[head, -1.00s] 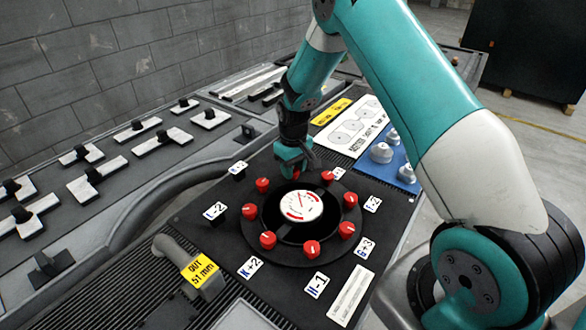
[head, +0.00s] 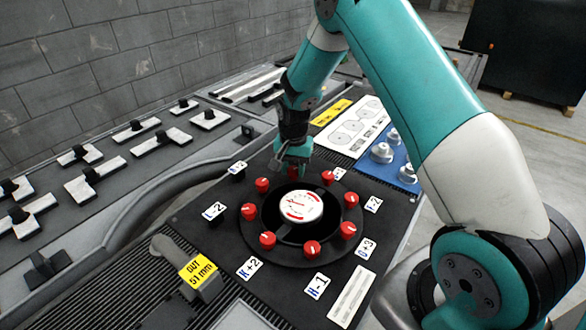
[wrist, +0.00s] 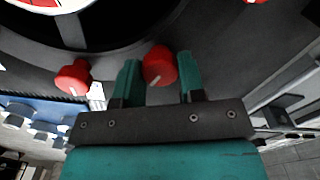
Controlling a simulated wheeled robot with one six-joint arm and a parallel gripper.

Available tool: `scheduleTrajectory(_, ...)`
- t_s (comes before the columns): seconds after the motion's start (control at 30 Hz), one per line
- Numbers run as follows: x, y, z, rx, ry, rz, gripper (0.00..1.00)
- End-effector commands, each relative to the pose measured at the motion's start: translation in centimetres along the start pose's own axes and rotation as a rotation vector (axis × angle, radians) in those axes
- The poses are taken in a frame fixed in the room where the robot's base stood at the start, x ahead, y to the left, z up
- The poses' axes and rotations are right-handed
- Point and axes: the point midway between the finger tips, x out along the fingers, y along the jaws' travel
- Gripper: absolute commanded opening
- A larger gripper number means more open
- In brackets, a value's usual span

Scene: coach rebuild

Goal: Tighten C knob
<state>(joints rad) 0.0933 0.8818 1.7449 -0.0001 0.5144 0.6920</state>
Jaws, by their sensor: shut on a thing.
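A ring of red knobs surrounds a round white gauge (head: 300,206) on a black panel. My gripper (head: 293,163) points down at the back of this ring. In the wrist view, a red knob (wrist: 160,64) with a white pointer line sits between my gripper's two teal fingers (wrist: 159,76), which are shut on it. In the head view this knob is mostly hidden by the fingers. I cannot read its letter. The gauge has red bands and a red needle pointing left.
Neighbouring red knobs stand close on the left (head: 262,184) and right (head: 327,177) of my gripper. White label plates (head: 250,268) lie around the ring. Silver knobs on a blue panel (head: 404,160) stand to the right. A grey curved pipe (head: 150,190) runs along the left.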

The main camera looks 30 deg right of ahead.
Motion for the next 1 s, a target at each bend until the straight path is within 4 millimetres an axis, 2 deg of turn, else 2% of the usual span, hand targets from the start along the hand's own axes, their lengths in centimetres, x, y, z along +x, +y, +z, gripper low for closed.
scheduleTrajectory(0.2,0.01,0.07,0.05,0.178,-0.002,0.002,0.13)
scheduleTrajectory(0.5,0.0,0.08,0.05,0.345,-0.002,0.003,0.13)
scheduleTrajectory(1.0,-0.01,0.09,0.04,0.415,-0.001,0.003,0.13)
